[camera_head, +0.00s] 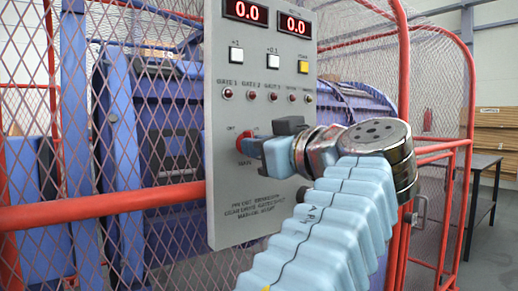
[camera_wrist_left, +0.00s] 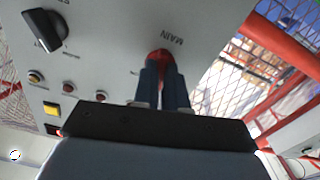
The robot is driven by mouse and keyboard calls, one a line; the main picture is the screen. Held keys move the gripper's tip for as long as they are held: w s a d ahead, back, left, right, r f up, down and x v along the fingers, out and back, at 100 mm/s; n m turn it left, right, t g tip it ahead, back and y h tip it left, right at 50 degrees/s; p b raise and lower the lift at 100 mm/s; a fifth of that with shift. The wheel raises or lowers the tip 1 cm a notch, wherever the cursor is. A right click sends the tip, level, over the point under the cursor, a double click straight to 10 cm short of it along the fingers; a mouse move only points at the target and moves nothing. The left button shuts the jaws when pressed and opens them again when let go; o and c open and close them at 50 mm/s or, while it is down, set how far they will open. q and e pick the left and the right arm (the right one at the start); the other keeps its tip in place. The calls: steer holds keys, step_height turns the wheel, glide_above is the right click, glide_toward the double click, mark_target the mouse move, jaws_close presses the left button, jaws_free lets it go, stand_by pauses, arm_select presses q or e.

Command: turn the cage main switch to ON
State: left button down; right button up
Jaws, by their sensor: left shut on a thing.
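The red main switch (camera_head: 241,142) sits on the grey control panel (camera_head: 232,205), above the lettering MAIN and below small position marks, of which OFF at the left is legible. My left gripper (camera_head: 251,147) reaches it from the right and is shut on it. In the left wrist view, the red switch (camera_wrist_left: 160,55) shows between the two dark fingertips of my left gripper (camera_wrist_left: 162,72). The fingers cover much of the knob, so I cannot tell exactly which mark it points at. My right gripper is not in view.
Two red displays (camera_head: 246,11) read 0.0. White and yellow buttons (camera_head: 304,66) and a row of lamps (camera_head: 250,96) sit above the switch. A black knob (camera_wrist_left: 45,30) is on the same panel. Red-railed mesh fencing (camera_head: 110,204) flanks the panel; a dark table (camera_head: 478,165) stands right.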

arm_select(q)
steer(key=m+p, duration=0.1)
steer(key=m, duration=1)
steer(key=shift+m, duration=0.3)
stand_by(0.4)
steer(key=c, duration=1.2)
jaws_free()
steer(key=shift+s, duration=0.1)
steer(key=v, duration=1.3)
steer(key=shift+s+d, duration=0.25)
